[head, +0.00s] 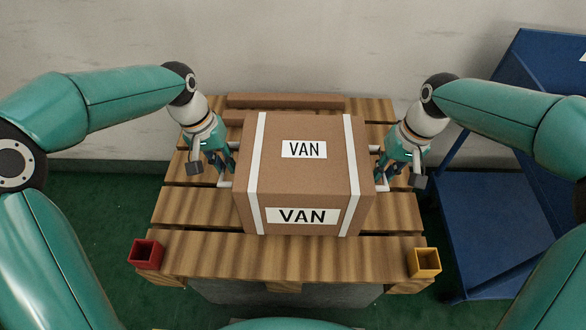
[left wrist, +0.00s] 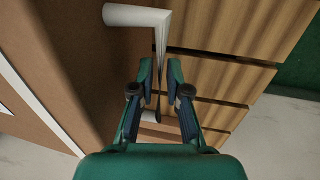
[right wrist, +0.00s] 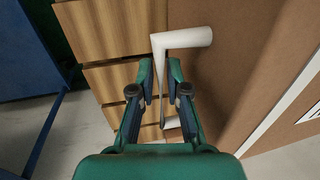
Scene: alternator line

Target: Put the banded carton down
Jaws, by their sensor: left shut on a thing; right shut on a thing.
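The banded carton (head: 300,185) is a brown box with two white bands and two VAN labels. It is upright over the slatted wooden pallet (head: 190,243), with slats showing on both sides. I cannot tell whether its underside touches the slats. My left gripper (head: 229,168) is shut on the white handle on the carton's left side, which also shows in the left wrist view (left wrist: 137,16). My right gripper (head: 380,166) is shut on the white handle on the right side, seen in the right wrist view (right wrist: 184,38). The carton hides the pallet's middle.
A brown bar (head: 285,101) lies along the pallet's back edge, behind the carton. A red open box (head: 146,254) is at the front left corner and a yellow one (head: 424,262) at the front right. A blue rack (head: 490,225) stands to the right.

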